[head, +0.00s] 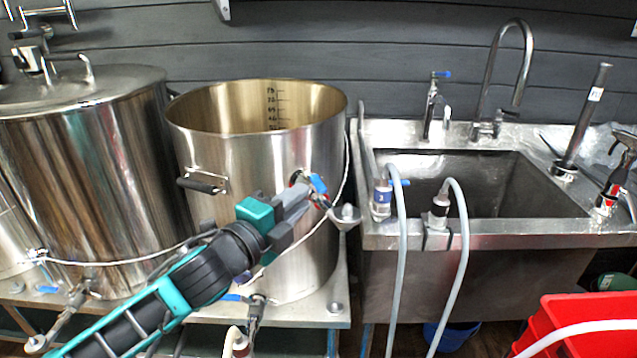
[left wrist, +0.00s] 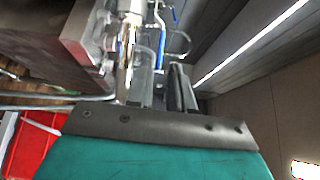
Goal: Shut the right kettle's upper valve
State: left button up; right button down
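The right kettle (head: 225,160) is the open steel pot with a volume scale inside its rim. Its upper valve, with a blue lever (head: 319,184), sits on its front right side, partly hidden by my gripper. My left gripper (head: 316,203) is at this valve with its fingers apart, the lever just at the fingertips. In the left wrist view the two dark fingers (left wrist: 165,85) stand apart, with a blue lever (left wrist: 162,48) beyond them. I cannot tell whether they touch it. My right gripper is in neither view.
A lidded kettle (head: 95,190) stands at the left. A lower valve with a blue lever (head: 232,297) is below my arm. A steel sink (head: 480,242) with hoses (head: 402,260) is to the right. Red crates (head: 580,322) are at the lower right.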

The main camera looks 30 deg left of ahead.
aim_at(315, 187)
pick_arm(q)
jog(key=shift+w+d, duration=0.2)
jog(key=shift+w, duration=1.55)
jog(key=shift+w+d, duration=0.2)
jog(key=shift+w, duration=1.5)
jog(key=shift+c, duration=0.2)
grip_shut()
